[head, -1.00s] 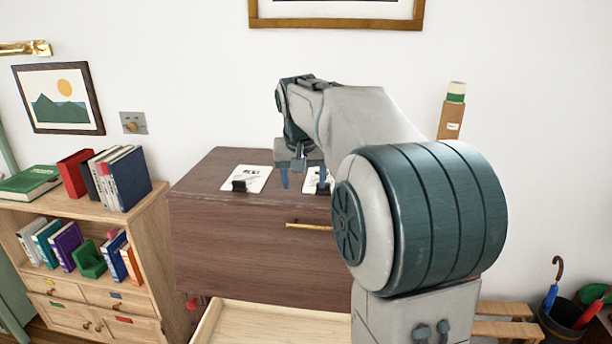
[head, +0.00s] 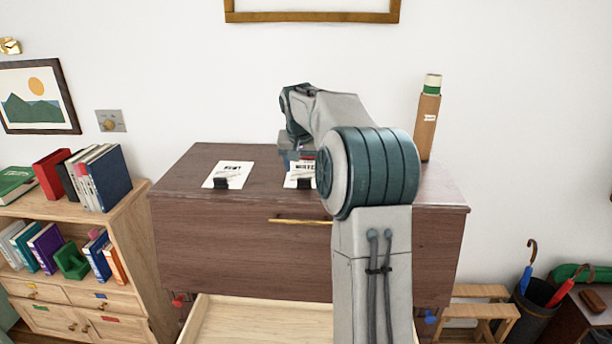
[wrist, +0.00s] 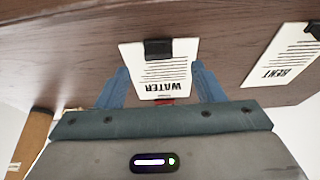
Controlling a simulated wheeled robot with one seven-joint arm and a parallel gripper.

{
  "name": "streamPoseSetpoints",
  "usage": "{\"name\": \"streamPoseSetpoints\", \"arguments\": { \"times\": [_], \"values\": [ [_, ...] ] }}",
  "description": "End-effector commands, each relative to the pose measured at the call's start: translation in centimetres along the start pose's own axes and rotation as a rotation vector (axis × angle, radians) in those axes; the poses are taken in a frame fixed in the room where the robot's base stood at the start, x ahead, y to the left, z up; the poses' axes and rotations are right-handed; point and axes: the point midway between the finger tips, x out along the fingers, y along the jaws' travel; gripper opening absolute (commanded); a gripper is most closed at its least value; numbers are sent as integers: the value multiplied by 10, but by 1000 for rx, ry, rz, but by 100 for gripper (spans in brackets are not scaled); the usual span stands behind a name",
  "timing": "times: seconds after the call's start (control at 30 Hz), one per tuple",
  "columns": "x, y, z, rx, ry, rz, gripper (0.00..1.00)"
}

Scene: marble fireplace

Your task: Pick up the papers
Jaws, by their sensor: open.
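Two white papers, each with a black clip, lie on top of the dark brown cabinet. In the head view the left paper (head: 234,171) is in full view; the right paper (head: 295,180) is partly hidden by my arm. In the wrist view the nearer paper (wrist: 177,79) reads "WATER" and the other paper (wrist: 283,60) reads "RENT". My gripper (wrist: 161,84) is open, its blue fingers on either side of the WATER paper's printed end. In the head view my gripper (head: 290,162) is mostly hidden. I cannot tell whether the fingers touch the paper.
The cabinet (head: 240,250) has an open pale drawer (head: 260,320) below. A cardboard tube (head: 427,125) stands at its back right. A bookshelf (head: 130,220) stands to the left, an umbrella bin (head: 530,305) to the right.

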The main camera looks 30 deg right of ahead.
Motion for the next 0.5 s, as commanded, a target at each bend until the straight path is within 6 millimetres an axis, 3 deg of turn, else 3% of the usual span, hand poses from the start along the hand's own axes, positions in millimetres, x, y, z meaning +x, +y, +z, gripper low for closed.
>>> {"name": "streamPoseSetpoints", "arguments": {
  "times": [0.33,0.5],
  "values": [
    [42,2,-2,0,-4,1,62],
    [53,2,-3,1,0,0,62]
  ]
}}
